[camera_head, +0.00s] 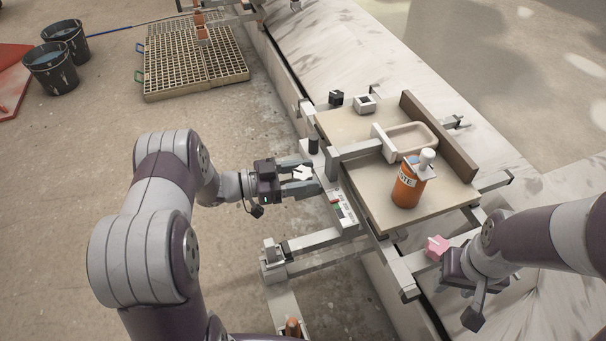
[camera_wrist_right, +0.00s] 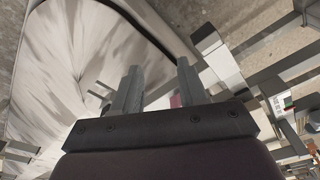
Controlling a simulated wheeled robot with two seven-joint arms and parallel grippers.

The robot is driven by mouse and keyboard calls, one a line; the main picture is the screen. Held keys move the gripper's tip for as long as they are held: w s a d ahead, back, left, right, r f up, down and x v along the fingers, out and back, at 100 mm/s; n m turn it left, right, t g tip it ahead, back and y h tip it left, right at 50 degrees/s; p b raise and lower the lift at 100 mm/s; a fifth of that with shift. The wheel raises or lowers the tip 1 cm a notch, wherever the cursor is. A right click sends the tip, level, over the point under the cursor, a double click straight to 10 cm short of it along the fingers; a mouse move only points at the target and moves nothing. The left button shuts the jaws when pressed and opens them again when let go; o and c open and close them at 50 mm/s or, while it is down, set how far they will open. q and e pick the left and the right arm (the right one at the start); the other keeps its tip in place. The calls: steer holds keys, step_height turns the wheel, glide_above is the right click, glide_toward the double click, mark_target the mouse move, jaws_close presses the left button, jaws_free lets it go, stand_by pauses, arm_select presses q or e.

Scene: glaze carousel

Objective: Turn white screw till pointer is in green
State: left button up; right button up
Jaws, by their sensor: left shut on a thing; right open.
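The white screw (camera_head: 303,172) is a small lobed knob at the left edge of the bench in the head view. My left gripper (camera_head: 309,179) is shut on it, with fingers pointing right. A strip scale (camera_head: 338,208) with red and green marks lies just right of and below the gripper. The pointer is too small to make out, so I cannot tell which colour it is at. My right gripper (camera_wrist_right: 158,82) is open in the right wrist view.
An orange labelled bottle (camera_head: 408,190) with a white cap stands on the beige board (camera_head: 372,213), beside a tan tray (camera_head: 433,130). A black knob (camera_head: 313,146) stands close to my left gripper. Metal rails (camera_head: 320,240) run along the front. Dark buckets (camera_head: 51,69) stand far left.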

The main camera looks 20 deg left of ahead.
arm_select(q)
steer(key=shift+f+m+g+h, duration=0.1)
steer(key=shift+m+g+h, duration=0.7)
steer(key=shift+m+g, duration=1.15)
steer(key=shift+g, duration=0.65)
steer(key=o, duration=1)
steer(key=shift+c, duration=0.2)
steer(key=s+a+p, duration=0.1)
steer(key=a+p, duration=0.1)
steer(key=a, duration=1)
steer(key=shift+s+a, duration=0.3)
steer(key=shift+s, duration=0.05)
